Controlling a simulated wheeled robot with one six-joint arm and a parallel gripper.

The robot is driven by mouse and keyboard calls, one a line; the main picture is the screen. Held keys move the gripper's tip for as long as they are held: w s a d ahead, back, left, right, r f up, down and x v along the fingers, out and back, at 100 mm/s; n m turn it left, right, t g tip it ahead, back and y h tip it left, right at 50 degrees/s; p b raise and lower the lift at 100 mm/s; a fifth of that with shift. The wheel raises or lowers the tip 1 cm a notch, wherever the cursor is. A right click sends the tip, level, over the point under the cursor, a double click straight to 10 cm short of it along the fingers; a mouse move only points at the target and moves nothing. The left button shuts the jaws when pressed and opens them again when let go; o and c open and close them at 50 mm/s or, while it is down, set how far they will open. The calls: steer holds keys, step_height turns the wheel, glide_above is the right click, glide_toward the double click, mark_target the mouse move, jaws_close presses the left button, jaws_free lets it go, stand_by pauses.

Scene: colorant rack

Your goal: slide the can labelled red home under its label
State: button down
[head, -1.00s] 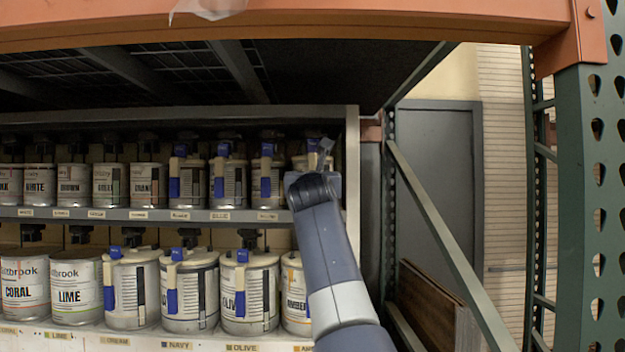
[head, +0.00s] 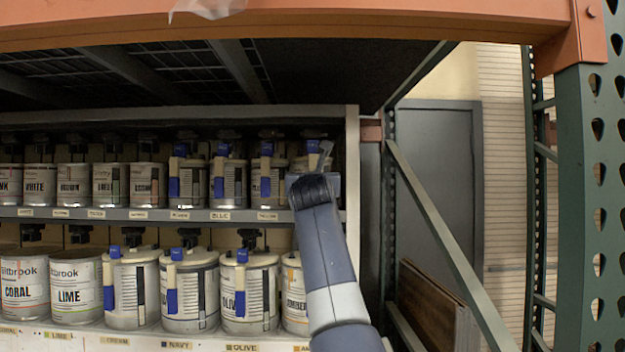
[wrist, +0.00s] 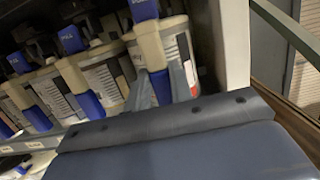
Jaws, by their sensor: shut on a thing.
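At the right end of the upper shelf, a pale can (head: 299,163) with a cream-and-blue handle stands behind my gripper (head: 318,170). In the wrist view the same can (wrist: 181,50) fills the top middle. My gripper's grey fingers (wrist: 160,88) are shut at its blue-tipped handle, low on the can's front. The can's name is not readable, so I cannot tell from the print that it is the red one. The shelf label beneath it is hidden by my arm.
A row of cans (head: 228,182) stands close on its left. The rack's pale side wall (head: 352,165) is close on its right. The upper shelf edge (head: 150,214) carries name labels. More cans (head: 190,290) stand below. A green upright (head: 590,200) is farther right.

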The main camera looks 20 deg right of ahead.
steer(key=shift+w+r, duration=0.1)
steer(key=shift+r, duration=0.1)
stand_by(0.3)
steer(key=shift+w+d+f, duration=0.2)
steer(key=shift+w+d, duration=0.05)
steer(key=shift+w, duration=0.3)
steer(key=c, duration=1.3)
jaws_free()
steer(key=shift+o, duration=0.7)
steer(key=shift+f, duration=0.1)
steer(key=shift+w+f, duration=0.2)
steer(key=shift+f, duration=0.05)
steer(key=b+v, duration=0.7)
steer(key=v, duration=0.4)
steer(key=shift+r, duration=0.2)
